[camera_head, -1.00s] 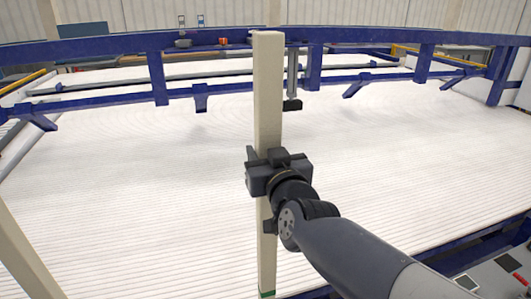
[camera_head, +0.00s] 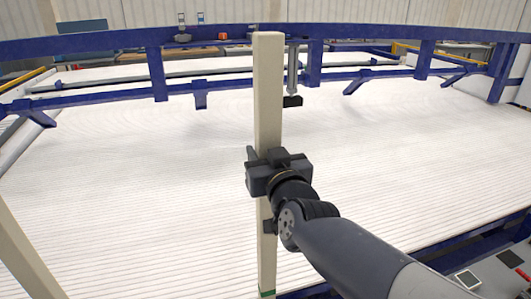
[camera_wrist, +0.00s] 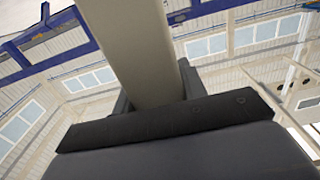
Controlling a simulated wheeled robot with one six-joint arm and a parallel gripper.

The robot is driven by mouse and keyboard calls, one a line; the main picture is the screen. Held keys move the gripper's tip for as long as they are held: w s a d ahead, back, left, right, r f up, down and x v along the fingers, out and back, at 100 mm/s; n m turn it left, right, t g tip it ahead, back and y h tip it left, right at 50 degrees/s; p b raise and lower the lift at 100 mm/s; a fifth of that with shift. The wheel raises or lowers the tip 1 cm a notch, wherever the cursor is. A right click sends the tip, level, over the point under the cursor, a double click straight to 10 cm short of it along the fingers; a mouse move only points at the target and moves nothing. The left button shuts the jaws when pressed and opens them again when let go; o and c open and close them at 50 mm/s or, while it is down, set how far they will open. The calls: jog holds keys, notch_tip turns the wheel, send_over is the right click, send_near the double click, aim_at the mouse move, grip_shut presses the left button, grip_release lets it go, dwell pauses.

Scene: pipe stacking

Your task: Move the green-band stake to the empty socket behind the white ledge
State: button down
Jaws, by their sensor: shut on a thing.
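The green-band stake (camera_head: 268,95) is a tall cream post, upright in the middle of the head view. Its green band (camera_head: 267,293) shows at its lower end, by the bottom edge of the picture. My gripper (camera_head: 266,175) is shut on the stake around its middle. In the wrist view the stake (camera_wrist: 135,50) rises from the dark gripper (camera_wrist: 165,105) up out of the picture. The white ledge and the empty socket cannot be made out for sure.
A wide white ribbed surface (camera_head: 130,170) lies behind the stake, with a blue frame (camera_head: 110,45) along its far side. Another cream post (camera_head: 25,255) stands tilted at the lower left. Dark panels (camera_head: 490,275) lie at the lower right.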

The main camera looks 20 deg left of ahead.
jog(key=c, duration=1)
grip_release()
jog(key=shift+r, duration=0.15)
jog(key=shift+c, duration=0.2)
jog(key=shift+o, duration=1.4)
jog(key=p+v, duration=0.1)
jog(key=v, duration=1)
jog(key=shift+w+a, duration=0.1)
